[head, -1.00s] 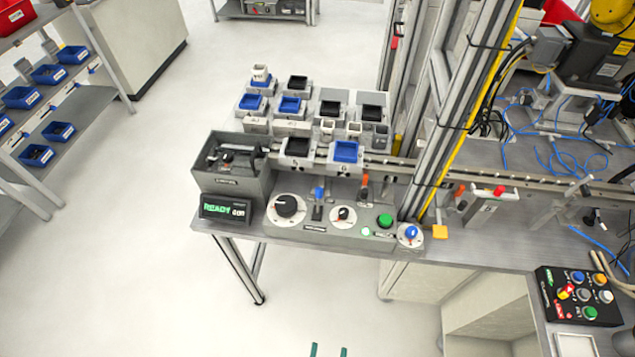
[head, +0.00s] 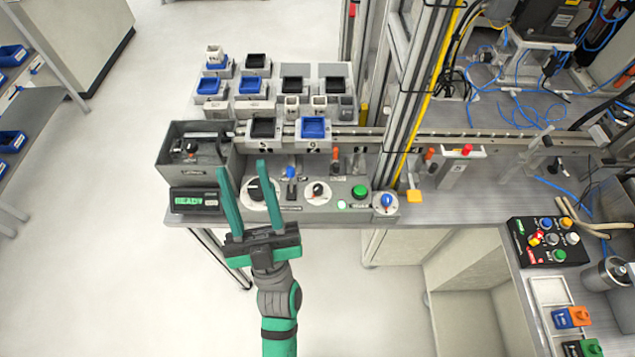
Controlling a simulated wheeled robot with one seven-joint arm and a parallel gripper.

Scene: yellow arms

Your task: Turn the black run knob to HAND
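The grey control panel (head: 340,208) on the bench front carries two round white dials with black knobs. The larger black knob (head: 255,190) is at the left, partly hidden by my gripper's right finger. The smaller black knob (head: 317,189) sits to its right. The dial lettering is too small to read, so I cannot tell which one is the run knob or where HAND is. My gripper (head: 244,168) is open and empty, its two green fingers pointing up the picture. In the picture the fingers overlap the panel's left end; I see no clear contact.
A display (head: 195,201) reading READY stands left of the dials, below a grey box (head: 190,160). A metal post (head: 415,110) rises to the right.

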